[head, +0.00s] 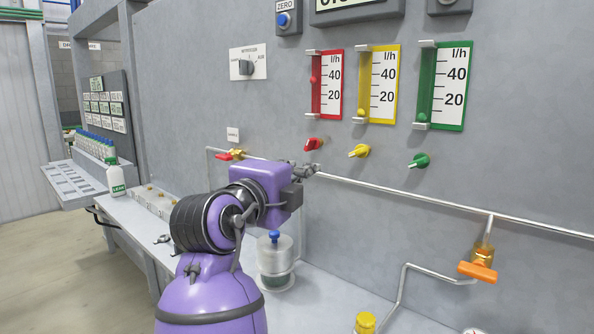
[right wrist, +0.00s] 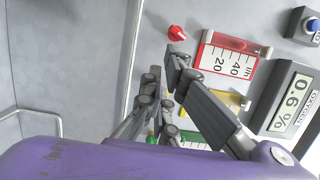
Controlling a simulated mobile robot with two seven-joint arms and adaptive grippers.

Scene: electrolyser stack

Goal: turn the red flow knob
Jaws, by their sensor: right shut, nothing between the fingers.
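The red flow knob (head: 314,144) sits on the grey panel below the red-framed l/h gauge (head: 336,85), whose red float is near the 40 mark. The knob also shows in the right wrist view (right wrist: 177,33), just beyond the fingertips. My right gripper (head: 310,170) is shut and empty, a little below the knob in the head view. Its fingers also show in the right wrist view (right wrist: 164,68), apart from the knob. My left gripper is in neither view.
A yellow knob (head: 359,151) and a green knob (head: 419,160) lie to the right. A metal pipe (head: 400,188) crosses the panel below them. A red-handled valve (head: 231,155) is at left, an orange-handled valve (head: 478,270) at lower right. A clear jar (head: 275,258) stands on the bench.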

